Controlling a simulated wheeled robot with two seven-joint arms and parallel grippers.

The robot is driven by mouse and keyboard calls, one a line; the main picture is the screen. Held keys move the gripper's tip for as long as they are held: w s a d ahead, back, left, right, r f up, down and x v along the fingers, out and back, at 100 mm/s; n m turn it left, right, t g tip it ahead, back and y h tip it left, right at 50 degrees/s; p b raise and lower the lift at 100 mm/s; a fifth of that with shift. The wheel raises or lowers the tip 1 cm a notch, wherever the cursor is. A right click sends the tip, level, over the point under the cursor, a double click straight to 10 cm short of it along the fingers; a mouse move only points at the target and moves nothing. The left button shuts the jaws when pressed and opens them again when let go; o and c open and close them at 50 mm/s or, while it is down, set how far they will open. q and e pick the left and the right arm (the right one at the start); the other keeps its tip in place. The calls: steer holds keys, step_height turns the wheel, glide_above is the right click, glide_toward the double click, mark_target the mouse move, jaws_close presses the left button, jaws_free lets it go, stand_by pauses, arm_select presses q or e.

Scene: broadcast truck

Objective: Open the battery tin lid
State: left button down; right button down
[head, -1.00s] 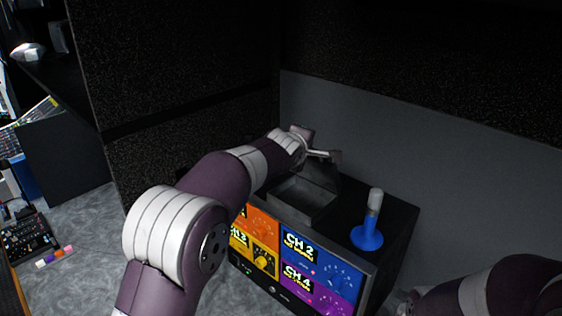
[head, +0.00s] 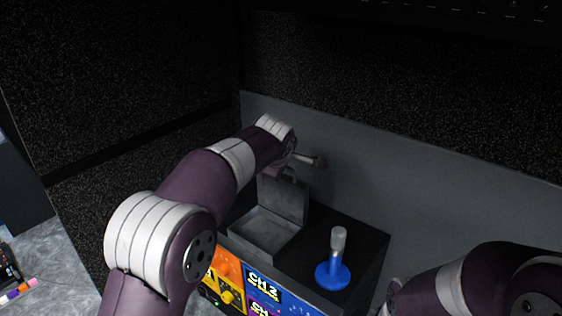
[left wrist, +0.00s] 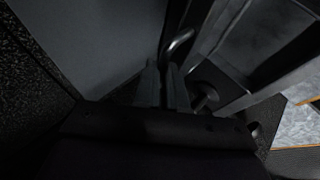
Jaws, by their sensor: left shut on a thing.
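The grey metal battery tin (head: 262,232) sits on top of the monitor in the head view, and its inside shows bare. Its lid (head: 284,201) stands up, close to upright, along the back side. My left gripper (head: 300,172) is at the top edge of the raised lid and is shut on it; my wrist partly hides the contact. In the dark left wrist view, the left fingers (left wrist: 163,85) are close together beside a curved metal loop (left wrist: 179,42). My right arm shows at the lower right of the head view, but its gripper does not show.
A blue-based stand with a pale top (head: 333,272) stands on the monitor (head: 228,285), right of the tin. A grey panel (head: 390,185) rises close behind the monitor. A dark speckled wall (head: 130,90) is at the left.

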arm_select(q)
steer(key=shift+s+a, duration=0.1)
steer(key=c, duration=1.2)
jaws_free()
steer(key=b+v, duration=0.4)
steer(key=v, duration=0.8)
steer(key=shift+s+a+r, duration=0.1)
steer(key=shift+s+r, duration=0.15)
steer(key=shift+r, duration=0.05)
